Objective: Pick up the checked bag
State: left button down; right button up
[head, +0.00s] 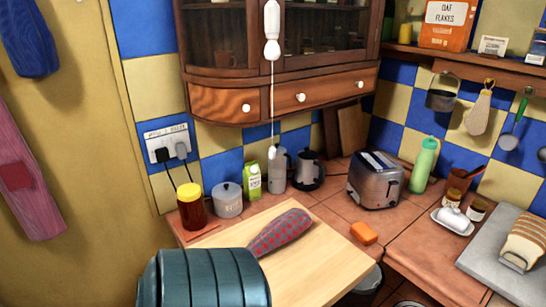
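The checked bag (280,232) is a long, soft-looking shape with a dark red and blue-grey check. It lies on a pale wooden board (318,264) near the counter's left corner. It slants from lower left to upper right. Its lower left end meets the edge of a large teal ribbed object in the picture, and I cannot tell whether they touch. Neither of my grippers shows in the head view.
The teal ribbed object (205,280) fills the lower left front. An orange block (364,233) lies right of the board. Behind stand a yellow-lidded jar (191,208), a grey canister (228,202), a green carton (252,181) and a toaster (376,182). A cord hangs above the counter.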

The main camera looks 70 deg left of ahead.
aim_at(285, 228)
jog(key=u, duration=0.85)
